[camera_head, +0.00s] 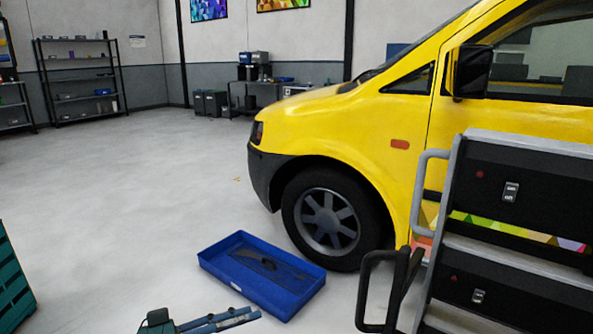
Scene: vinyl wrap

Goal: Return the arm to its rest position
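Neither of my grippers can be made out in the head view, and no arm of mine is clearly seen. A yellow van (345,125) stands at the right, with its front wheel (327,221) on the floor. What any gripper holds is hidden from this view.
A blue tray (221,272) with dark items lies on the floor by the wheel. A black cart (515,193) with grey rails and black handles (363,290) fills the right. A teal crate (12,285) is at left; a teal-and-black object (200,322) is at bottom.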

